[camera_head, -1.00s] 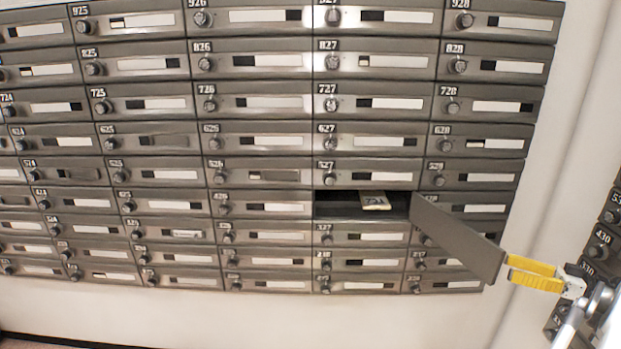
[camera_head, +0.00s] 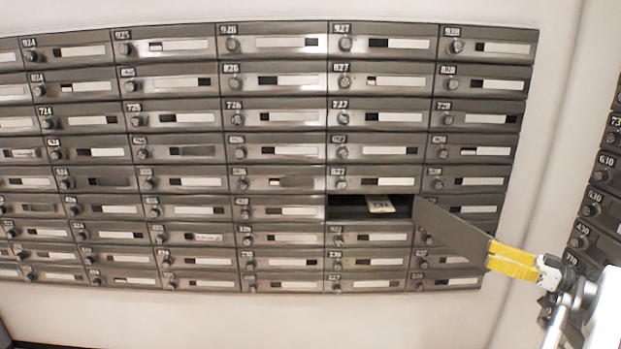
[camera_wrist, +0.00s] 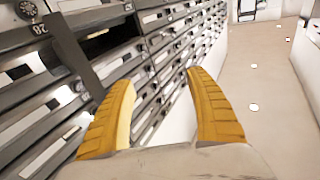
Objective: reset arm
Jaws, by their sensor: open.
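My gripper (camera_head: 490,254) has yellow fingers and is at the right, by the free edge of an open mailbox door (camera_head: 458,232). In the wrist view the two fingers of my gripper (camera_wrist: 161,76) are spread, with nothing held between them. The door (camera_wrist: 72,55) shows there as a dark panel left of the left finger; I cannot tell whether they touch. The open compartment (camera_head: 345,211) is dark inside and holds a small pale item with a label (camera_head: 381,204).
A wall of closed grey mailboxes (camera_head: 280,117) fills most of the head view. More mailboxes (camera_head: 598,205) stand at the right edge, past a pale wall. The wrist view shows open floor (camera_wrist: 258,75) at the right.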

